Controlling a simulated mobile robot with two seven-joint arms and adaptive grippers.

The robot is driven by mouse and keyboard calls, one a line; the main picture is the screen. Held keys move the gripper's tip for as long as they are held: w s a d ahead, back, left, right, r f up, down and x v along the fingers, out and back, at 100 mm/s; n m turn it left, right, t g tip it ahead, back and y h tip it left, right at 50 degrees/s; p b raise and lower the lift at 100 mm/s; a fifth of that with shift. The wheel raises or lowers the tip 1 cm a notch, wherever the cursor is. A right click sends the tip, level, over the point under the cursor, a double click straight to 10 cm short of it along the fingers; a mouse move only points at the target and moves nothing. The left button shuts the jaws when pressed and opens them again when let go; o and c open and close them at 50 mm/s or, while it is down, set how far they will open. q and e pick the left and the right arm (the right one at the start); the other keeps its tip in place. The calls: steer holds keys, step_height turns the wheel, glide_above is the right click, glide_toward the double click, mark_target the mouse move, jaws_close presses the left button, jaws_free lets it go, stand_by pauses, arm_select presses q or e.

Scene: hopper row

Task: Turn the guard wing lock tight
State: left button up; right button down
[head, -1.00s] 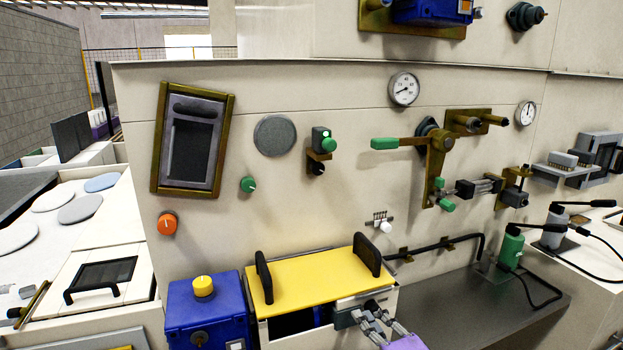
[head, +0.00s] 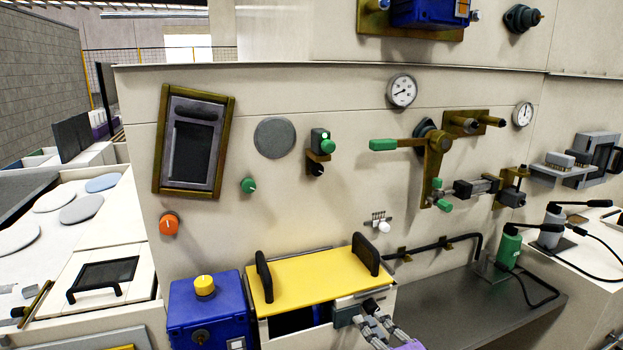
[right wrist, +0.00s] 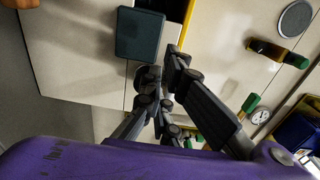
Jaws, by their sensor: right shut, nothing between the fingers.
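The guard is a yellow cover (head: 312,284) with two upright black handles, at the lower middle of the head view. A dark grey block (head: 343,318) sits at its front right, and it seems to be the wing lock. A dark teal block shows in the right wrist view (right wrist: 139,34), likely the same part. My right gripper (head: 362,314) is right beside this block. In the right wrist view its fingertips (right wrist: 162,63) are close together with nothing between them, just below the block. Whether they touch it I cannot tell. My left gripper is out of view.
A blue box (head: 207,318) with a yellow button stands left of the guard. A black bent pipe (head: 440,245) runs along the wall at right, above a grey shelf (head: 470,300). A green-handled lever (head: 384,145) sticks out higher up.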

steer(key=v, duration=0.4)
steer(key=shift+a+r, duration=0.1)
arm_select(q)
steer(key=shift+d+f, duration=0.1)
